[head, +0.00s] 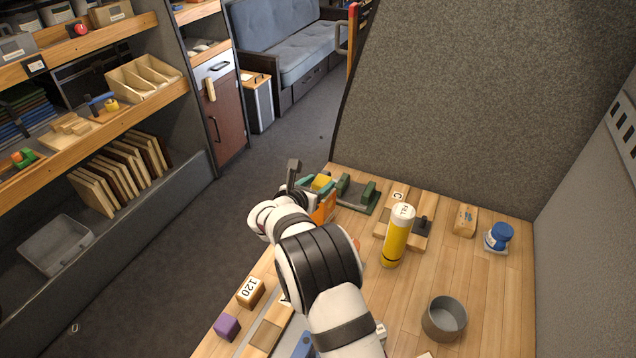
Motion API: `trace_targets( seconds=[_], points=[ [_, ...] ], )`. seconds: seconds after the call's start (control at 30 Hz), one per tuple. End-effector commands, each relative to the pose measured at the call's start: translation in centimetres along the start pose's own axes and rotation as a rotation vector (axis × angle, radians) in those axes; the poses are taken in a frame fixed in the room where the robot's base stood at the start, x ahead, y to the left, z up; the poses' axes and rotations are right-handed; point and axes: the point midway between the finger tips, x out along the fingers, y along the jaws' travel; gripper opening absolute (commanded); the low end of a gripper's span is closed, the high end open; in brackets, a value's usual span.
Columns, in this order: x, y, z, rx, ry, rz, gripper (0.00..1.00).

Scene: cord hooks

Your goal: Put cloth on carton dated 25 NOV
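My arm reaches up from the bottom edge over the left part of the wooden table (480,290). My gripper is mostly hidden behind my white wrist; a dark grey part (293,172) sticks up there, and its fingers cannot be made out. An orange piece (325,208) shows partly beside my wrist, close to teal and yellow pieces (321,183); I cannot tell whether any is the cloth. No carton with a readable 25 NOV date shows.
A yellow bottle (397,240) stands mid-table by wooden blocks and a dark piece (422,226). A blue-topped item (498,236) and grey cup (444,318) are right. A 120 block (250,292) and purple cube (227,327) sit left. A grey panel (480,100) rises behind.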

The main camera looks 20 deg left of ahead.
Motion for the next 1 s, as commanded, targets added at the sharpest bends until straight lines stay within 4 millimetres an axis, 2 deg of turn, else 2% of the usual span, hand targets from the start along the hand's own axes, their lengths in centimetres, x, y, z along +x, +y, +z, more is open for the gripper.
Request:
trace_targets(
  seconds=[0.03, 0.1, 0.13, 0.47, 0.57, 0.8, 0.9, 1.0],
  points=[
    [0.0, 0.0, 0.0, 0.0, 0.0, 0.0, 0.65],
    [0.0, 0.0, 0.0, 0.0, 0.0, 0.0, 0.78],
    [0.0, 0.0, 0.0, 0.0, 0.0, 0.0, 0.79],
    [-0.6, 0.1, 0.2, -0.002, 0.0, 0.001, 0.79],
    [-2.5, 0.1, 0.3, -0.002, 0.0, 0.003, 0.79],
    [-9.0, 0.1, 0.3, -0.001, 0.0, 0.004, 0.79],
    [-10.9, 0.1, 0.3, -0.001, -0.001, 0.003, 0.79],
    [-11.9, 0.0, 0.3, -0.001, 0.0, 0.002, 0.79]
  ],
)
